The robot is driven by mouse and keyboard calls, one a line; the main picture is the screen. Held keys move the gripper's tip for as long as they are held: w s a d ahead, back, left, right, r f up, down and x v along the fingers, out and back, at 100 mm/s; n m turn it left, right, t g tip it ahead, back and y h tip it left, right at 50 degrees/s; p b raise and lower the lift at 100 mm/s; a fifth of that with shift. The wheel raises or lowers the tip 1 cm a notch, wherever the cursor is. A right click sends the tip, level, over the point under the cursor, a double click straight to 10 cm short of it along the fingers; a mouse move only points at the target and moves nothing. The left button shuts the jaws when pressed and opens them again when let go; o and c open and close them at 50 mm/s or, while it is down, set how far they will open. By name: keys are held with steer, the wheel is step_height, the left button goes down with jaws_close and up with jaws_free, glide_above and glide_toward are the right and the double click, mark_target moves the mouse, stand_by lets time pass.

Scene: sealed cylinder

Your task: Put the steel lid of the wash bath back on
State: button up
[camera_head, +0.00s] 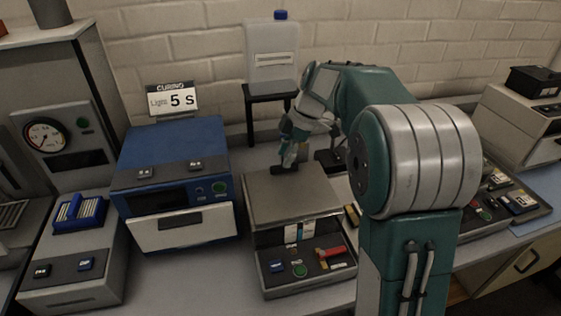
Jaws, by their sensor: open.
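The wash bath (275,257) is the dark grey box at the centre of the bench, with a control panel low on its front. The flat steel lid (292,203) lies over its top, with a dark handle near its back edge. It looks level; whether it is fully seated I cannot tell. My gripper (289,160) points down at the back of the lid, right at the handle. It is open. Its fingers partly hide the handle, and I cannot tell whether they touch it.
A blue curing box (175,165) with a sign on top stands left of the bath. A white jug (272,60) on a black stand is behind. More equipment (510,200) is on the right, partly hidden by my arm. A small strip of bench in front is clear.

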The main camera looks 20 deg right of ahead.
steer(key=v, duration=0.8)
steer(key=s+a+r+m+t+h, duration=0.1)
steer(key=s+r+m, duration=0.25)
steer(key=s, duration=0.25)
steer(key=s+a+f+m+t+h, duration=0.1)
steer(key=s+f+m+t, duration=0.1)
steer(key=s+f+m, duration=0.2)
steer(key=s+a+f+m+t+h, duration=0.2)
steer(key=s+f+m, duration=0.2)
steer(key=s+m, duration=0.6)
steer(key=s, duration=0.7)
steer(key=shift+f+t, duration=0.2)
steer(key=shift+t, duration=0.1)
steer(key=shift+s+m, duration=0.1)
steer(key=shift+m, duration=0.15)
